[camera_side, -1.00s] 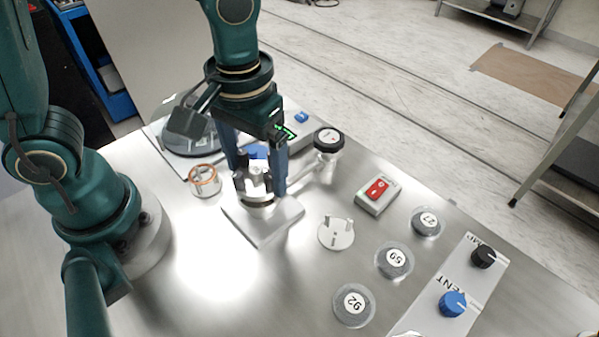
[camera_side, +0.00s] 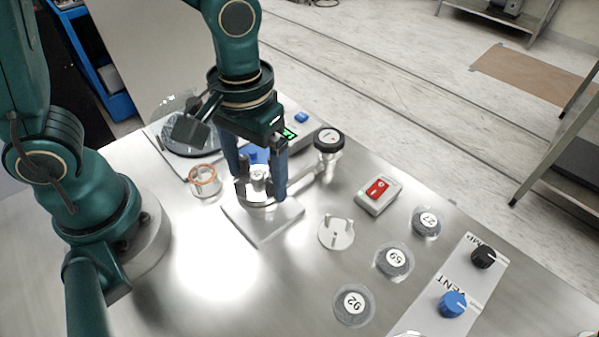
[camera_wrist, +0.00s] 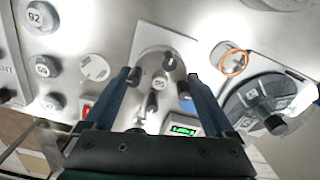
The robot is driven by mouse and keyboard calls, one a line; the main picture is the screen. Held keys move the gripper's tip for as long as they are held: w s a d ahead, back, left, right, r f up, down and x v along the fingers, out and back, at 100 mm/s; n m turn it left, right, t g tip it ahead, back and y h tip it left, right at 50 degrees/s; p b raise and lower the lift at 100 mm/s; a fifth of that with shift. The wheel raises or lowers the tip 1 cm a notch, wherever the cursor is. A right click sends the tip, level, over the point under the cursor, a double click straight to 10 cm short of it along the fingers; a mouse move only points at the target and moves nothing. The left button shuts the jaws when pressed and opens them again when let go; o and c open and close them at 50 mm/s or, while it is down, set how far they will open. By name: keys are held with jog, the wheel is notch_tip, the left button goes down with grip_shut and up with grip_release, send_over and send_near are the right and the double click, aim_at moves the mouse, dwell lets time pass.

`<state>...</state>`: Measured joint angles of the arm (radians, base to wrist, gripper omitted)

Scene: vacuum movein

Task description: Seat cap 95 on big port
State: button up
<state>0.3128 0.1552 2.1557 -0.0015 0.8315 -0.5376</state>
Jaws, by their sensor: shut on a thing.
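My gripper (camera_side: 260,192) points down over the metal block (camera_side: 281,222) and is shut on a round cap with a white number label (camera_side: 258,173). In the wrist view the cap (camera_wrist: 160,81) lies between the fingers, and its number looks like 95. It is at the top of the round port on the block. The fingers hide much of the port, and I cannot tell whether the cap touches its rim or sits slightly above it. Dark clamp-like pieces (camera_wrist: 153,103) show around the cap.
Caps 27 (camera_side: 427,220), 59 (camera_side: 394,260) and 92 (camera_side: 353,304) lie at right. A gauge (camera_side: 328,141) stands close behind the gripper.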

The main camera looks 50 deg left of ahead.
dwell(0.3)
jog(key=o, duration=1.2)
jog(key=shift+c, duration=0.2)
jog(key=shift+r, duration=2.55)
jog(key=shift+w+a+r, duration=0.15)
jog(key=shift+r, duration=0.05)
jog(key=a+r, duration=0.1)
jog(key=r+t, duration=0.1)
jog(key=a+r+n+t, duration=0.1)
jog(key=shift+s+a+r, duration=0.15)
jog(key=shift+s+a, duration=0.2)
jog(key=shift+s+a+m+t, duration=1.6)
jog(key=shift+a+m+t, duration=0.15)
jog(key=shift+m+t, duration=0.05)
